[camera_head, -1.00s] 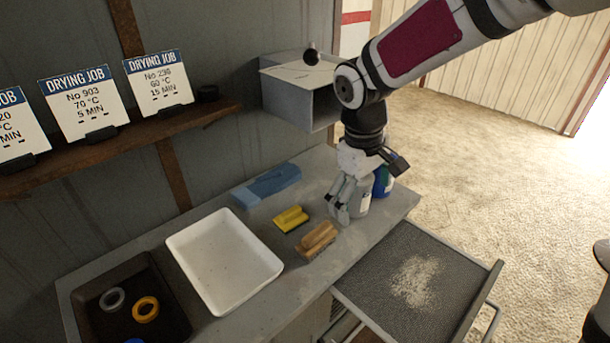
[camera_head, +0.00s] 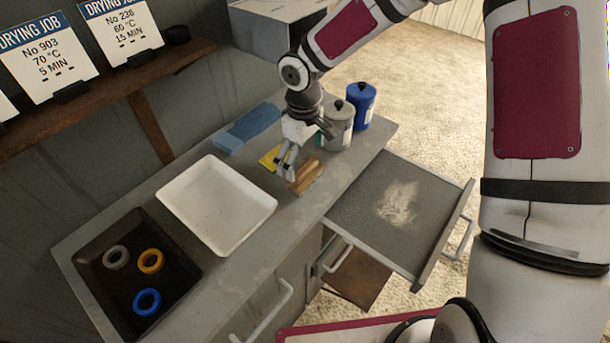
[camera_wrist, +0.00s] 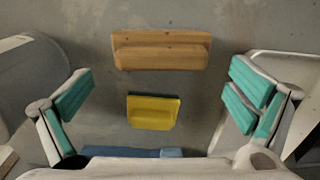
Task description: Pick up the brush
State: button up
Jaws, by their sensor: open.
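The wooden brush (camera_head: 305,177) lies on the grey counter, to the right of the white tray. In the wrist view the brush (camera_wrist: 160,50) lies crosswise beyond the fingertips, near the top of the picture. My gripper (camera_head: 285,171) is above the counter just left of the brush, partly covering a yellow tool. In the wrist view my gripper (camera_wrist: 160,88) is open, its teal-padded fingers wide apart with nothing between them in its hold. The yellow tool (camera_wrist: 153,113) lies on the counter, nearer the gripper's palm than the brush.
A white tray (camera_head: 217,232) and a black bin (camera_head: 88,281) with several rings stand to the left. A blue block (camera_head: 248,128) lies behind. A grey canister (camera_head: 338,128) and a blue canister (camera_head: 361,106) stand right of my gripper. An open drawer (camera_head: 365,235) juts out in front.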

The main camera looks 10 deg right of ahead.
aim_at(305, 167)
jog(key=f, duration=0.3)
jog(key=f+p, duration=0.1)
jog(key=shift+s+d+f, duration=0.2)
jog(key=shift+s+f, duration=0.1)
jog(key=shift+s, duration=0.05)
jog(key=shift+f, duration=0.4)
jog(key=c, duration=0.9)
